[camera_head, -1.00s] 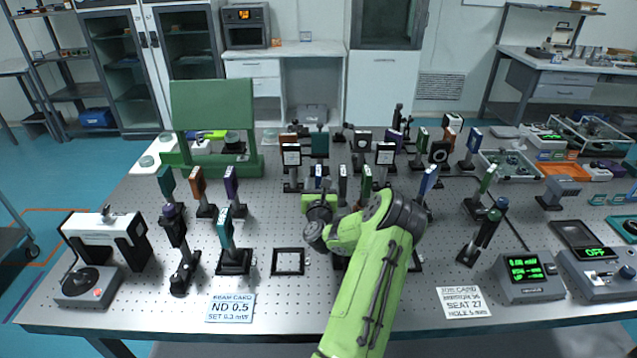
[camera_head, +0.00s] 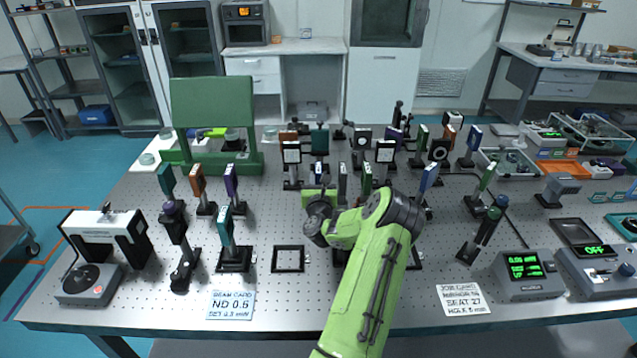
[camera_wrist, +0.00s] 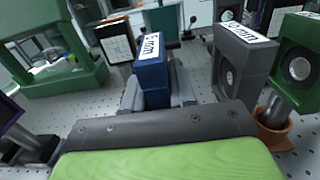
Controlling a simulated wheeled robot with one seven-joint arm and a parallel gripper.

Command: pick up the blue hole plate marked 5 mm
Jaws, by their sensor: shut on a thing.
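The blue hole plate (camera_wrist: 151,78) stands upright in the middle of the wrist view, with a white label on top; "mm" is readable, the number is hard to make out. My gripper (camera_wrist: 156,96) is shut on it, with one grey finger on each side. In the head view the blue plate (camera_head: 319,170) is a small patch just beyond my gripper (camera_head: 319,192), among a row of posts. Its lower part is hidden behind the gripper, so I cannot tell whether it is clear of its seat.
A grey plate (camera_wrist: 243,62) marked in mm stands close on the right, with a green plate (camera_wrist: 297,66) beyond it. A green stand (camera_head: 212,110) is at the back left.

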